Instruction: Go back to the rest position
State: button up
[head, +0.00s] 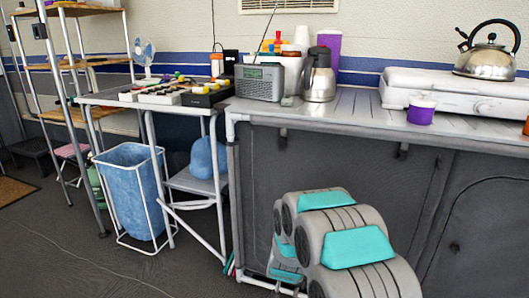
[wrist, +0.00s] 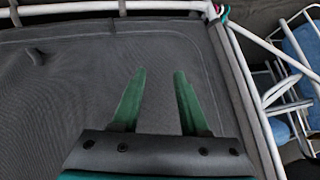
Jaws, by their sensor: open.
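In the wrist view my gripper (wrist: 157,84) shows two green fingers standing apart with nothing between them. The fingers are in front of the dark grey front panel (wrist: 60,75) of the counter. In the head view my grey and teal arm links fill the lower middle, in front of the same counter (head: 310,145). The fingertips are hidden in the head view.
A radio (head: 259,82), a steel flask (head: 319,76), a purple cup (head: 421,110) and a kettle (head: 488,55) on a white stove (head: 455,92) stand on the counter. A blue bin (head: 133,195) is left of it. The floor (head: 80,245) at the left front is clear.

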jog(key=s+r+n+g+y+p, duration=0.1)
jog(key=s+r+g, duration=0.2)
jog(key=s+r, duration=0.65)
jog(key=s+d+r+n+g+p, duration=0.1)
jog(key=s+r, duration=0.4)
jog(key=s, duration=0.8)
jog(key=s+d+r+n+g+p, duration=0.1)
jog(key=s+d+r+g, duration=0.2)
jog(key=s, duration=1)
jog(key=s+d+r+n+g+p, duration=0.1)
jog(key=s+d+r+g, duration=0.2)
jog(key=s+r, duration=0.6)
jog(key=s+d, duration=0.2)
jog(key=s, duration=0.2)
jog(key=shift+d+r+h, duration=0.15)
jog(key=shift+d+h, duration=0.15)
jog(key=shift+h, duration=0.1)
